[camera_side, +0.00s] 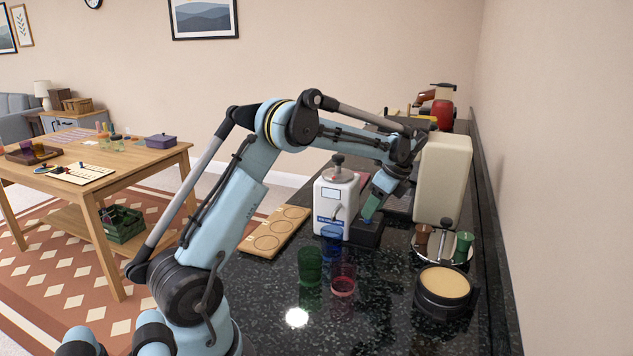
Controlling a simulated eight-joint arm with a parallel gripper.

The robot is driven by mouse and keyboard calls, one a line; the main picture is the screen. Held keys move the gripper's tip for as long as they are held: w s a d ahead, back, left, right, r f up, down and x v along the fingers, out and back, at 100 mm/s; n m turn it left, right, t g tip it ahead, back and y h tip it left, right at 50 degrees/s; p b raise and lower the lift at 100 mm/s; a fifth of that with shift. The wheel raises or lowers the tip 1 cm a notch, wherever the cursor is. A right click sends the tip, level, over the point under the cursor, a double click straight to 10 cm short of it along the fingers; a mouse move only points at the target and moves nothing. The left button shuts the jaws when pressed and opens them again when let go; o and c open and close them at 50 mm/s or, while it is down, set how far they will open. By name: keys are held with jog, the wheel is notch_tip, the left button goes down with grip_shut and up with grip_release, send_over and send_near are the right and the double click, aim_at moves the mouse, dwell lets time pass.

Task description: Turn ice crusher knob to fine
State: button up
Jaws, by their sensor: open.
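A white boxy appliance with a blue label (333,203) stands on the dark counter and looks like the ice crusher. A dark round knob (338,160) sits on its top, and a small dark lever shows on its front. Any setting marks are too small to read. My gripper (370,211) is just right of the appliance, pointing down and to the left, over a dark block (366,230). It is open; I cannot tell whether it touches the appliance. My arm hides part of the area behind.
Blue (332,243), green (310,267) and red (342,280) glasses stand in front of the appliance. A wooden board with round recesses (274,231) lies left. A cream box (443,178), a tray with shakers (443,245) and a round black container (444,290) are right.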

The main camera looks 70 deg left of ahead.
jog(key=shift+x, duration=1.25)
jog(key=shift+c, duration=0.4)
